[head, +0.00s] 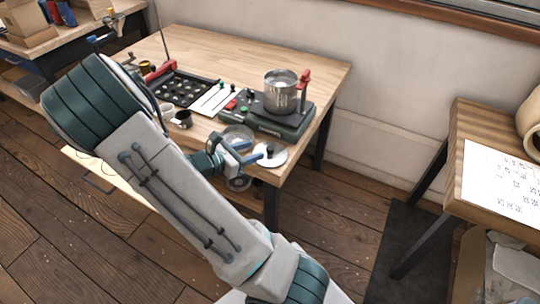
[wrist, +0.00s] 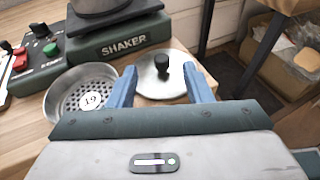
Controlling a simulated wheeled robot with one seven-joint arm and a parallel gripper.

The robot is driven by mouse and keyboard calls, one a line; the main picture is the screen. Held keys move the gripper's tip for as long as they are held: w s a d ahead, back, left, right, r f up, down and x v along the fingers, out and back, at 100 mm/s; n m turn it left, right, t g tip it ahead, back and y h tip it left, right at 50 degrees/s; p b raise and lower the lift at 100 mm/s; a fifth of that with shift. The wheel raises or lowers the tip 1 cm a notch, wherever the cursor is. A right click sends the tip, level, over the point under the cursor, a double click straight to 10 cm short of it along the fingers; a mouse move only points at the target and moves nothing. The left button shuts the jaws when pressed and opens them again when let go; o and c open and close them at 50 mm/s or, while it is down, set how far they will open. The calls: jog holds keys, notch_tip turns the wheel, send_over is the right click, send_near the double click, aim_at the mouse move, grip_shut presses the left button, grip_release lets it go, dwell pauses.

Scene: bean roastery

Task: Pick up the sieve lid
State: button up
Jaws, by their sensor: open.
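The sieve lid (wrist: 150,84) is a round silver disc with a black knob on top. In the wrist view it lies at the table's edge, ahead of my gripper (wrist: 164,86). The two blue fingers are apart, and the knob shows between them, not held. In the head view the lid (head: 272,156) lies on the near right corner of the wooden table, just right of my gripper (head: 246,152). The fingers' height above the lid is hard to tell.
A round sieve (wrist: 84,97) marked 19 sits left of the lid. A green shaker (head: 268,121) holding a metal pot (head: 281,92) stands behind. A dark tray (head: 180,88) and a small dark cup (head: 182,119) are further left. Another wooden table (head: 460,190) stands at right.

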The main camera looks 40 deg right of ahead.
aim_at(269, 148)
jog(key=x, duration=0.3)
jog(key=shift+f, duration=0.1)
jog(key=x, duration=0.2)
jog(key=f+x, duration=0.1)
jog(key=x, duration=0.1)
jog(key=shift+s+b, duration=0.1)
jog(key=shift+b, duration=0.25)
jog(key=shift+d+f, duration=0.2)
jog(key=shift+d, duration=0.35)
grip_shut()
